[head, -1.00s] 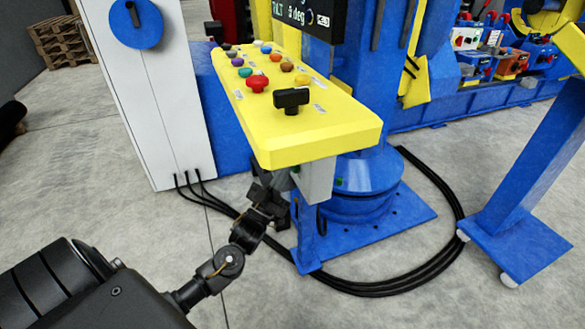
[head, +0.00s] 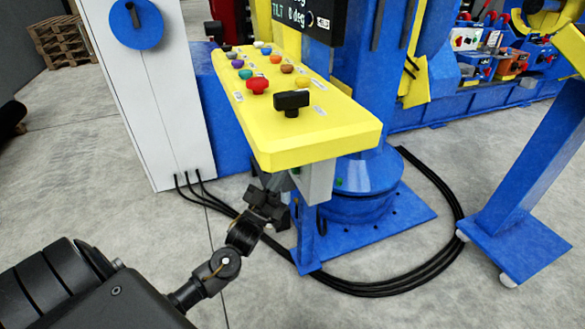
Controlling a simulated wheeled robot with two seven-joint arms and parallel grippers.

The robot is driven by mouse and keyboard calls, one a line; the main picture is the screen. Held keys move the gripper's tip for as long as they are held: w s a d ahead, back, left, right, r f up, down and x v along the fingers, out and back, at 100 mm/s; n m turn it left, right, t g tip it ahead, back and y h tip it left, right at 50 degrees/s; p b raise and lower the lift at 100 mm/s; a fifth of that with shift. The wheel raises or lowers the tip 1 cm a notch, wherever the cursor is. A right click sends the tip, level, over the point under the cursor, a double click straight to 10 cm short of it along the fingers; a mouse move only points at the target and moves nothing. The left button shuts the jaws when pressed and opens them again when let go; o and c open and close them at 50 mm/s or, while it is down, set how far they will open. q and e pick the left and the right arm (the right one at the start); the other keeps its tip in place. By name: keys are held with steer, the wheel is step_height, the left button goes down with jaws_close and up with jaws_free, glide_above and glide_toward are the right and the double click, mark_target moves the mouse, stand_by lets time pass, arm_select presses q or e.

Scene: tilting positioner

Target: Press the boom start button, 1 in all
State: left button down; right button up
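A yellow control panel (head: 325,136) carries several coloured buttons, including a red mushroom button (head: 257,85), a teal one (head: 245,73) and a yellow one (head: 302,82), plus a black selector knob (head: 291,101). The labels are too small to read, so I cannot tell which is the boom start button. A grey box (head: 318,181) hangs under the panel's near end, with a small green part (head: 296,170) on its left side. My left gripper (head: 265,185) is just below the panel's near edge, beside this box. Its fingers are partly hidden and their opening is unclear. My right gripper is not in view.
A white cabinet (head: 165,110) with a blue rotary handle stands left of the panel. A blue column (head: 350,70) with a dark tilt display (head: 310,18) stands behind. Black cables (head: 440,250) curve over the floor. A blue stand (head: 520,190) is at right.

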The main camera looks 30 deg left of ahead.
arm_select(q)
steer(key=shift+s+a, duration=0.15)
steer(key=shift+s, duration=0.05)
steer(key=s+a, duration=0.1)
steer(key=s+p, duration=0.1)
steer(key=s+a, duration=0.1)
steer(key=s, duration=0.1)
steer(key=shift+a, duration=0.35)
stand_by(0.9)
